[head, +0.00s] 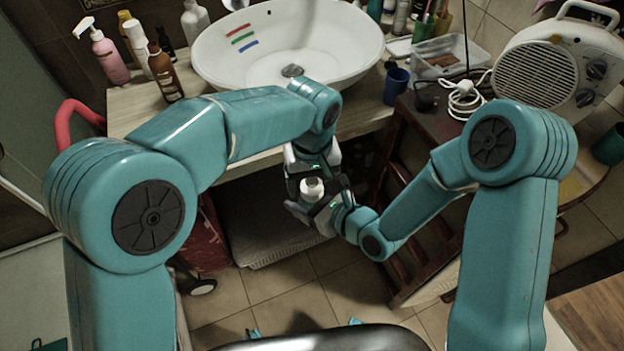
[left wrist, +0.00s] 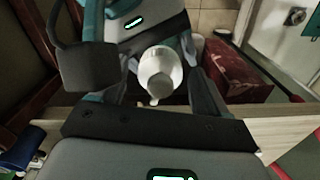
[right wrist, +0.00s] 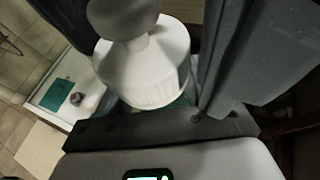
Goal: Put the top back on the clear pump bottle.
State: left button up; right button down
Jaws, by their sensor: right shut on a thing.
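A white pump top (head: 312,188) with a round collar and a short spout is between my two grippers, in front of the basin. My right gripper (right wrist: 165,75) is shut on it, and the top's ribbed collar (right wrist: 150,75) shows large in the right wrist view. The left wrist view shows the top (left wrist: 160,75) from above, with its spout pointing down in the picture. My left gripper (left wrist: 160,85) is open above it, its fingers on either side with gaps between. I cannot make out the clear bottle; it is hidden or not distinguishable.
The white basin (head: 285,45) stands on the wooden counter (head: 140,110). Several bottles, including a pink pump bottle (head: 107,58), stand on its left. A blue cup (head: 396,86) and a white heater (head: 555,65) are on the right. A red bin (head: 205,240) is below.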

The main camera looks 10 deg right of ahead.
pick_arm(q)
jog(key=shift+r, duration=2.3)
jog(key=shift+c, duration=0.3)
jog(key=r+n, duration=0.1)
jog(key=n, duration=0.1)
jog(key=shift+r+n, duration=0.15)
jog(key=shift+n, duration=0.15)
notch_tip(320, 180, up, 2)
jog(key=n, duration=0.4)
jog(key=shift+f, duration=4)
